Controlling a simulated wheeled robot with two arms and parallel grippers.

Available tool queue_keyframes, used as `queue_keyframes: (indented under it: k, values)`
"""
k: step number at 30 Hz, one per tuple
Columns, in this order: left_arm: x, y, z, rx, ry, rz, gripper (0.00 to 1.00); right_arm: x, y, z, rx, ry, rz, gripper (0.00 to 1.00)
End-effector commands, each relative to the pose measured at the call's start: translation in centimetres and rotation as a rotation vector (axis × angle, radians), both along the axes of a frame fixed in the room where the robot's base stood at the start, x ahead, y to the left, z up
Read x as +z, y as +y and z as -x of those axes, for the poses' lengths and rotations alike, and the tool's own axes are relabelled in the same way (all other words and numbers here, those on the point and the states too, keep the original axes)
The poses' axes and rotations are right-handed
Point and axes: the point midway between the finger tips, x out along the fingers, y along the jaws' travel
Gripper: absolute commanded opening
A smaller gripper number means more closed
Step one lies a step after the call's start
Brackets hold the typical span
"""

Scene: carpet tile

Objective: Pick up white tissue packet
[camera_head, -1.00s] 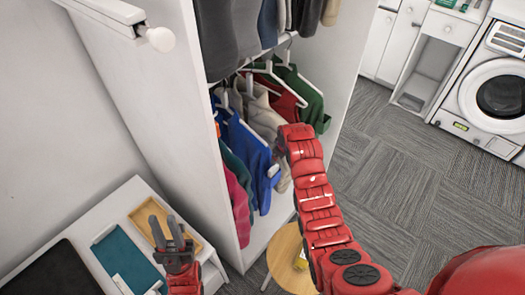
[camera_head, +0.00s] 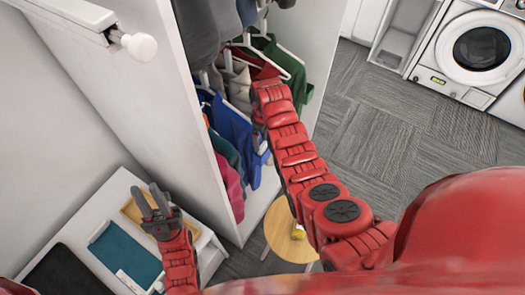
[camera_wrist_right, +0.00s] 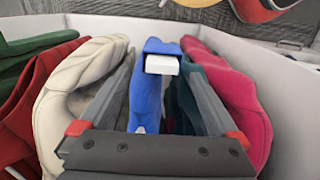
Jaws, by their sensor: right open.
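A small white block, which looks like the tissue packet (camera_wrist_right: 162,65), shows in the right wrist view against a hanging blue garment (camera_wrist_right: 146,98). I cannot tell whether it lies on the garment or is tucked into it. My right gripper (camera_wrist_right: 158,58) is open, its two grey fingers to either side of the packet in the picture, with nothing held. In the head view my right arm reaches to the closet and its fingers are mostly hidden. My left gripper (camera_head: 147,193) is open and empty above the white cabinet (camera_head: 75,225).
Hanging clothes crowd the closet: a cream garment (camera_wrist_right: 80,85), a pink one (camera_wrist_right: 228,85) and a green one (camera_head: 285,65). A round wooden table (camera_head: 280,238) with a small yellow item (camera_head: 298,232) stands below my right arm. A teal tray (camera_head: 127,255) lies on the cabinet. Carpet (camera_head: 400,125) is clear at right.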

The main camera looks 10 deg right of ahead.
Motion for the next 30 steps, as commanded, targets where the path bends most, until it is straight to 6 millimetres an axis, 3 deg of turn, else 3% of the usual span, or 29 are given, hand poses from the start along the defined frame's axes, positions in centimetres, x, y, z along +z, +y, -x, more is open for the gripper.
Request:
queue_keyframes:
  k: [10, 18, 29, 30]
  values:
    - [1.8, 0.0, 0.0, 0.000, 0.000, 0.000, 0.27, -2.7, 0.3, 0.4, 0.001, 0.010, 0.001, 0.97]
    - [1.3, 0.0, 0.0, 0.000, 0.000, 0.000, 0.27, -4.7, 0.3, 0.2, 0.000, 0.004, 0.000, 0.97]
    - [1.3, 0.0, 0.0, 0.000, 0.000, 0.000, 0.27, -5.0, 0.4, 0.1, 0.001, 0.001, 0.000, 0.97]
    - [1.3, 0.0, 0.0, 0.000, 0.000, 0.000, 0.27, -5.0, 0.3, 0.1, 0.001, 0.001, 0.000, 0.94]
